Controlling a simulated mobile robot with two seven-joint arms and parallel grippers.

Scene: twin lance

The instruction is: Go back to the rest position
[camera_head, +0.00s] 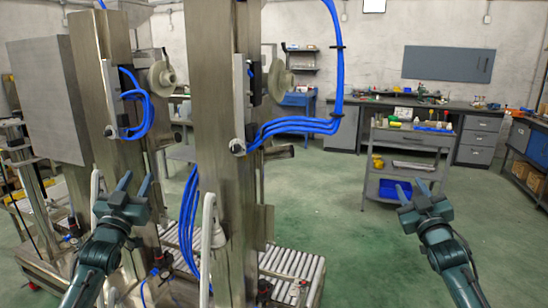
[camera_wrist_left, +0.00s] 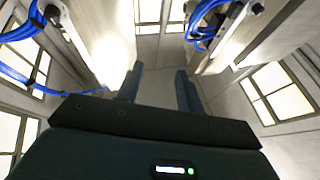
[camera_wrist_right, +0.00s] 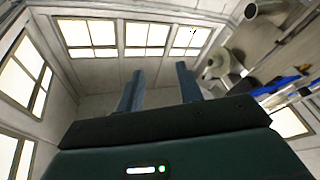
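My left gripper (camera_head: 135,185) is raised at the left of the head view, in front of the two metal columns. Its fingers are apart with nothing between them, as the left wrist view also shows (camera_wrist_left: 160,85). My right gripper (camera_head: 412,194) is at the right of the head view, over the open floor and in front of the tool cart. Its fingers are apart and empty in the right wrist view (camera_wrist_right: 160,86). Neither gripper appears to hold anything.
Two tall metal columns (camera_head: 222,180) with blue hoses (camera_head: 290,128) stand close at the left and centre. A roller conveyor (camera_head: 292,268) lies at their foot. A tool cart (camera_head: 405,150) stands before a workbench (camera_head: 345,112). Green floor (camera_head: 345,240) is clear at centre right.

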